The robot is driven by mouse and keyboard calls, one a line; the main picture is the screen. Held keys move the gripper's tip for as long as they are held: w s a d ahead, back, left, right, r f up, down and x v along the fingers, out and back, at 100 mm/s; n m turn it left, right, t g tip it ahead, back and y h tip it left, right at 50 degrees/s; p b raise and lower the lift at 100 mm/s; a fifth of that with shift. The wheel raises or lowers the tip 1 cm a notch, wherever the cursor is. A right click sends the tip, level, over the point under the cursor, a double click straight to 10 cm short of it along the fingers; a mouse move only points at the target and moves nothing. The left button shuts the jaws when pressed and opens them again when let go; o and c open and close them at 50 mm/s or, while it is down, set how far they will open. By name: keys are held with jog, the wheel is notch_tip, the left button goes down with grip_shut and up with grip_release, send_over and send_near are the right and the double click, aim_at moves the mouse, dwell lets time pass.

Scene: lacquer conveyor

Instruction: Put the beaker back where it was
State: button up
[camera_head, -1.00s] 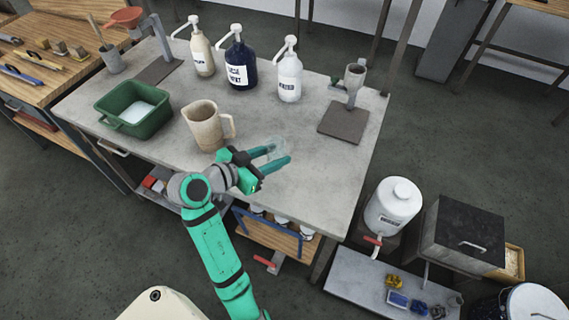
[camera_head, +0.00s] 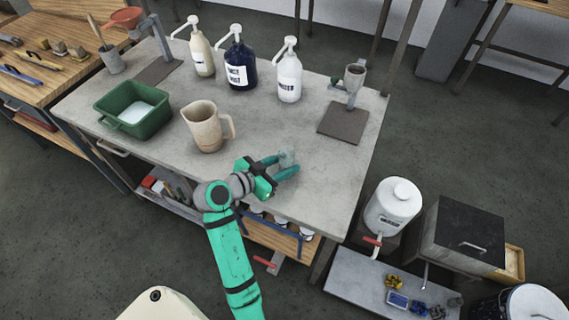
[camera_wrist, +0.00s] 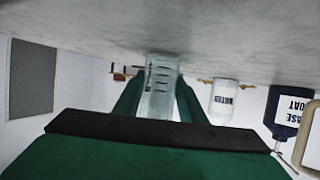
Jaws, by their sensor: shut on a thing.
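My gripper (camera_head: 285,166) is shut on a clear glass beaker (camera_head: 287,158) with its two green fingers on either side of it. It is over the right front part of the grey bench (camera_head: 345,190). In the wrist view the beaker (camera_wrist: 160,85) stands between the fingers, with dark graduation marks on it. That view is upside down, with the bench top (camera_wrist: 200,35) along its upper edge. The beaker's base is at or close to the bench surface; I cannot tell whether it touches.
A beige pitcher (camera_head: 207,128) stands left of my gripper. A green tub (camera_head: 134,110) is farther left. Cream (camera_head: 202,55), dark blue (camera_head: 239,65) and white (camera_head: 289,78) pump bottles stand behind. A stand with a cup (camera_head: 344,122) is at the back right. Bare bench surrounds the beaker.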

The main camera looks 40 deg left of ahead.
jog(key=shift+f, duration=0.15)
jog(key=o, duration=1.2)
jog(key=shift+c, duration=0.2)
jog(key=shift+s+r, duration=0.25)
jog(key=v, duration=1.1)
jog(key=shift+s+r, duration=0.15)
jog(key=shift+s, duration=0.1)
